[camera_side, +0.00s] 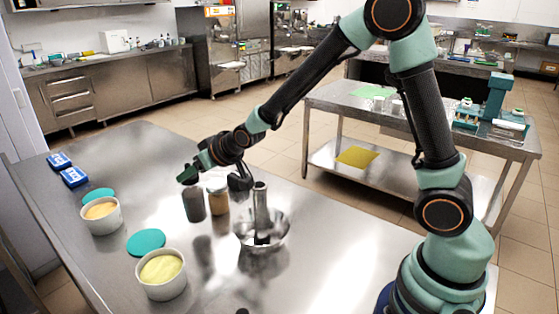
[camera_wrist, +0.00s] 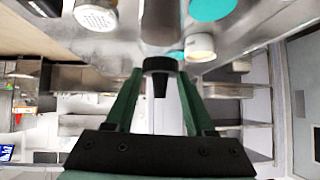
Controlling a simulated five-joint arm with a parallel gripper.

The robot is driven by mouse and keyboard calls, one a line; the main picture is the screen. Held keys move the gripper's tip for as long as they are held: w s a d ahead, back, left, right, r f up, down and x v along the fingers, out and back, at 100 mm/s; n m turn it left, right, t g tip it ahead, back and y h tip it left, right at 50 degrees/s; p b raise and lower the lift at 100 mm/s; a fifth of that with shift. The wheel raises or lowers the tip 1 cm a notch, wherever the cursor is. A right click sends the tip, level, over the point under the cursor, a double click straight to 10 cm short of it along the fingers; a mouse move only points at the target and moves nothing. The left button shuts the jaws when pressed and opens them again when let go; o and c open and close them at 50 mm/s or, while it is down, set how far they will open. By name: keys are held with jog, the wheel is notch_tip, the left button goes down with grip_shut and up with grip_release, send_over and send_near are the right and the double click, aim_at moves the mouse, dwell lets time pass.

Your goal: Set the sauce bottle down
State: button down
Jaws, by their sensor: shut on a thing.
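The sauce bottle (camera_side: 193,204) is dark and upright over the steel table in the side view. My gripper (camera_side: 189,176) is at its top, with green fingers shut on it. In the wrist view my gripper (camera_wrist: 159,72) has its two fingers on either side of the bottle's black top (camera_wrist: 161,64); a dark tapered part points back between them. A dark reflection lies below the bottle with a gap, so it seems a little above the table, but I cannot tell for sure.
A jar (camera_side: 217,198) stands close right of the bottle. A steel bowl (camera_side: 275,236) with an upright steel cylinder (camera_side: 260,205) is further right. Two white tubs (camera_side: 163,285) (camera_side: 101,218), teal lids (camera_side: 146,242) and blue boxes (camera_side: 74,177) are left. Bare table lies between.

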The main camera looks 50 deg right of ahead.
aim_at(196, 185)
jog(key=shift+f, duration=1.9)
jog(key=shift+c, duration=1.3)
grip_release()
jog(key=shift+f, duration=0.15)
